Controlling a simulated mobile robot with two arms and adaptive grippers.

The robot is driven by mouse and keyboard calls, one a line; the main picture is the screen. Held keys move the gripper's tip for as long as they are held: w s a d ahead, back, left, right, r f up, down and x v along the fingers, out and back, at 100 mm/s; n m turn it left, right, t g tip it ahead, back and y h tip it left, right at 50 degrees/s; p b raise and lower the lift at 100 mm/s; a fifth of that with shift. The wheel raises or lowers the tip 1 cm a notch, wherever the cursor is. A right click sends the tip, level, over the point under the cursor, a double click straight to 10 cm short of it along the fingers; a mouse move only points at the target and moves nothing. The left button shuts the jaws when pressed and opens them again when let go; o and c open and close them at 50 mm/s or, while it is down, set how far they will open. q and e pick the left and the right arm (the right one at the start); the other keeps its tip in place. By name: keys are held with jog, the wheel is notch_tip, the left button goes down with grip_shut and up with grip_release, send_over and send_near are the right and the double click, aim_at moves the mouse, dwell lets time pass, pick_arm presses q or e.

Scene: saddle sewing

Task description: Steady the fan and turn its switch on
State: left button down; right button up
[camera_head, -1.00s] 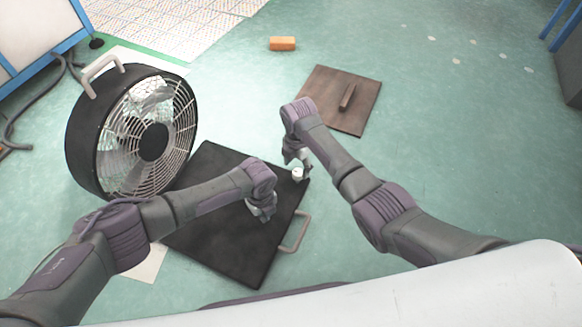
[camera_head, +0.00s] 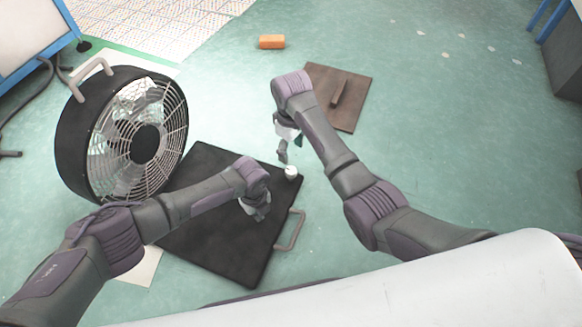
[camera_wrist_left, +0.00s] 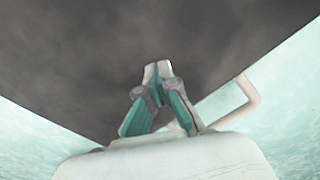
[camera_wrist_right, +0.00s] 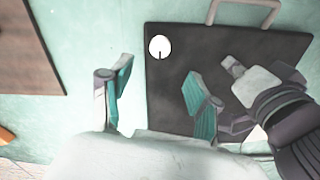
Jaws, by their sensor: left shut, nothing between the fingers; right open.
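The black drum fan (camera_head: 72,150) with a wire grille stands upright at the left in the head view. A white round knob with a dark mark (camera_head: 291,172) sits near a corner of the black board (camera_head: 215,250); it also shows in the right wrist view (camera_wrist_right: 160,47). I cannot tell whether this knob is the fan's switch. My left gripper (camera_head: 258,214) is shut and empty over the board, its fingertips together in the left wrist view (camera_wrist_left: 157,72). My right gripper (camera_head: 283,153) is open and empty just beyond the knob, with fingers apart in its wrist view (camera_wrist_right: 158,85).
The board has a grey handle (camera_head: 291,232) on its right side. A brown board with a handle (camera_head: 350,115) lies behind my right arm, and an orange block (camera_head: 271,41) lies farther back. A cable (camera_head: 50,95) runs left of the fan.

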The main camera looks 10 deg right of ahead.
aim_at(291, 170)
pick_arm(q)
jog(key=shift+s+a+f, duration=0.1)
jog(key=shift+a+f, duration=0.05)
jog(key=shift+f, duration=0.05)
pick_arm(e)
notch_tip(291, 170, down, 10)
jog(key=shift+r, duration=0.1)
jog(key=c, duration=1.2)
jog(key=shift+o, duration=0.2)
